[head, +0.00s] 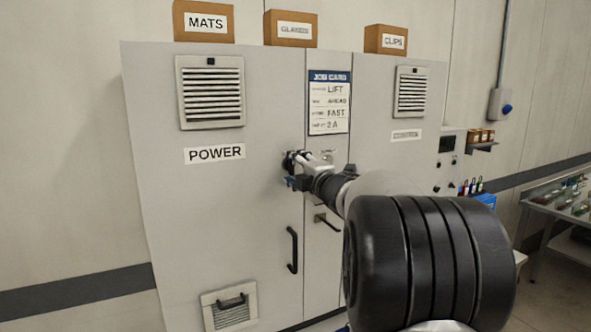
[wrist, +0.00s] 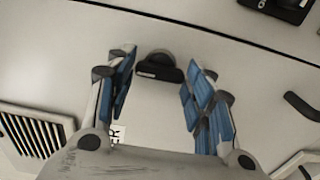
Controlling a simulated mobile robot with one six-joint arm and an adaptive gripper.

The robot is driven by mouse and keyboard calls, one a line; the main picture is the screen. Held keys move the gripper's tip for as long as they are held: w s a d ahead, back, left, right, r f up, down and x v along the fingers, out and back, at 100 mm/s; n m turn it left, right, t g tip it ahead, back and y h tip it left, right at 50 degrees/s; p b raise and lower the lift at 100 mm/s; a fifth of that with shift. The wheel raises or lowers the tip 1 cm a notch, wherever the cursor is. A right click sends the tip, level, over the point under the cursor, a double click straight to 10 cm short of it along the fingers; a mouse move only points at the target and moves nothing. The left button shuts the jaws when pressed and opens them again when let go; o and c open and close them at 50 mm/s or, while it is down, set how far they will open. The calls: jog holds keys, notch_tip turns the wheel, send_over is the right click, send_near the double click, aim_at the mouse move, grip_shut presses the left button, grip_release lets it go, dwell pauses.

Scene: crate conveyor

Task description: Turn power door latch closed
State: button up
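The power door (head: 215,220) is a grey cabinet door marked POWER. Its latch (wrist: 160,68), a short black bar on a round grey base, shows in the wrist view near the door's edge seam. My gripper (head: 293,168) is at the right edge of this door in the head view, where it hides the latch. In the wrist view my gripper (wrist: 161,82) is open, with one blue-padded finger on each side of the latch. Gaps show between the pads and the bar, so it is not gripped.
A black pull handle (head: 292,250) stands out below my gripper. A lever (head: 327,222) is on the narrow middle panel, under the job card (head: 329,102). The control door (head: 405,190) is to the right. Boxes (head: 204,21) sit on top of the cabinet.

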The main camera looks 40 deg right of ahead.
jog(key=o, duration=0.4)
jog(key=shift+c, duration=0.2)
jog(key=shift+s, duration=0.1)
jog(key=v, duration=1.1)
jog(key=shift+s+a, duration=0.2)
jog(key=shift+s, duration=0.2)
jog(key=shift+w+a, duration=0.1)
